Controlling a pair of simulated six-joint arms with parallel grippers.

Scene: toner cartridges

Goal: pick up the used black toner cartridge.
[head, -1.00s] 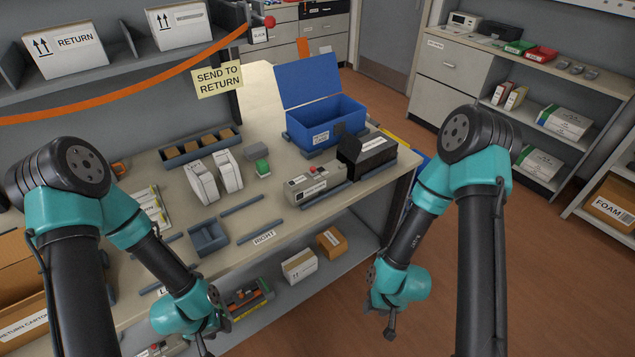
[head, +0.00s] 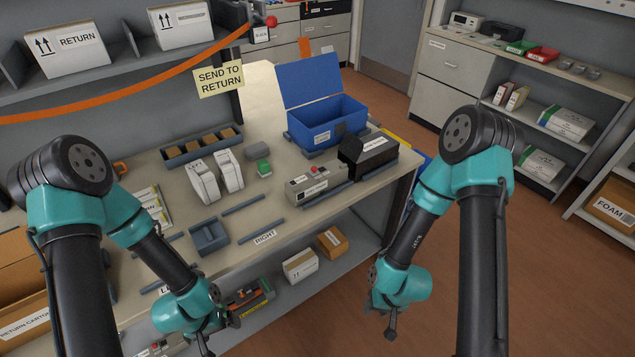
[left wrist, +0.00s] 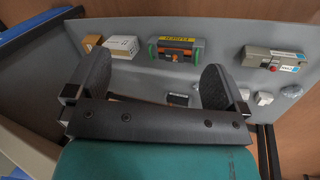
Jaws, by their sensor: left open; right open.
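A dark cartridge (head: 248,296) with green and orange parts lies on the lower shelf under the bench. It shows in the left wrist view (left wrist: 175,51) with a yellow label whose lettering I cannot read, beyond my fingers. My left gripper (head: 222,333) is open and empty in front of that shelf; its two fingers (left wrist: 153,82) stand wide apart, not touching the cartridge. A black, boxy unit (head: 371,156) with a white label sits on the bench top at the right. I cannot tell which one is marked used. My right gripper (head: 385,322) hangs open and empty over the floor.
A white box (head: 300,266) and a brown box (head: 332,241) share the lower shelf. A grey unit with a red button (left wrist: 272,59) lies at its other end. The bench top (head: 285,215) overhangs the shelf. A blue open bin (head: 325,122) stands above.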

